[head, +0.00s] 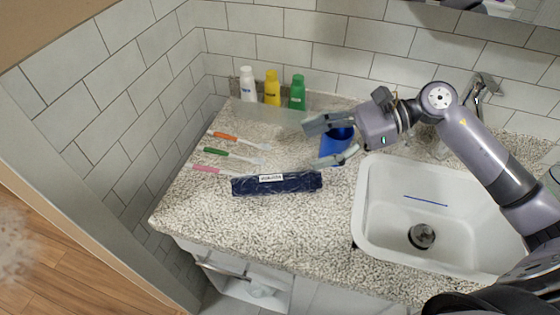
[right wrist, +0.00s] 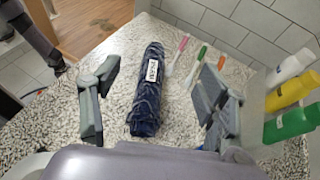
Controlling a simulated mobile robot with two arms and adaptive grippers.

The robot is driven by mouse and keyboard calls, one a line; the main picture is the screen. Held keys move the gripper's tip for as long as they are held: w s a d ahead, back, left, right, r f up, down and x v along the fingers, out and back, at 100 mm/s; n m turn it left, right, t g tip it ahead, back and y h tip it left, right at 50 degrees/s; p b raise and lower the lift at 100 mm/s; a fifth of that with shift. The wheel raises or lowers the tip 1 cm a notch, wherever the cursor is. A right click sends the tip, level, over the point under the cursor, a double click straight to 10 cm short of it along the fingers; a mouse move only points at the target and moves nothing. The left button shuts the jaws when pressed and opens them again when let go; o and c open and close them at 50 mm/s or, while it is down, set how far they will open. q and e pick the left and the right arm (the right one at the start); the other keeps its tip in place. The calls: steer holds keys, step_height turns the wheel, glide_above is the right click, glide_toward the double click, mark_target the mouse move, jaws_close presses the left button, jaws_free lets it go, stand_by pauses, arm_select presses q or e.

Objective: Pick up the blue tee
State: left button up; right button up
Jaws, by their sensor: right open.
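No blue shirt is plain to see. A thin blue stick, perhaps a toothbrush (head: 425,200), lies in the white sink. A dark navy rolled bundle or pouch (head: 277,184) with a white label lies on the counter; it also shows in the right wrist view (right wrist: 147,95), lying between the open fingers as seen from there. My right gripper (head: 313,145) is open and empty, above the counter behind the navy bundle and in front of a blue cup (head: 336,143), which it partly hides. The blue stick is well to its right. My left gripper is not in view.
Orange (head: 237,137), green (head: 232,154) and pink (head: 212,169) toothbrushes lie at the counter's left. White (head: 248,85), yellow (head: 272,89) and green (head: 297,93) bottles stand by the wall. The sink (head: 364,215) and faucet (head: 481,90) are at right. The front counter is clear.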

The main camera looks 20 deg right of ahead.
mark_target(287, 177)
step_height(287, 177, down, 4)
steer(key=shift+s+f+p, duration=0.1)
steer(key=shift+f+p, duration=0.1)
steer(key=shift+p, duration=0.15)
steer(key=f, duration=0.3)
steer(key=shift+a+f+p, duration=0.25)
steer(key=shift+a+p, duration=0.05)
steer(key=shift+w+a+f, duration=0.2)
steer(key=shift+a, duration=0.2)
steer(key=p+x, duration=0.1)
steer(key=x, duration=0.4)
steer(key=shift+p, duration=0.35)
steer(key=shift+a+f, duration=0.2)
steer(key=shift+a, duration=0.25)
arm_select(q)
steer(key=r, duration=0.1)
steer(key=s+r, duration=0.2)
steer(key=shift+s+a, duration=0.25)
arm_select(e)
steer(key=shift+c, duration=0.5)
steer(key=c, duration=1.4)
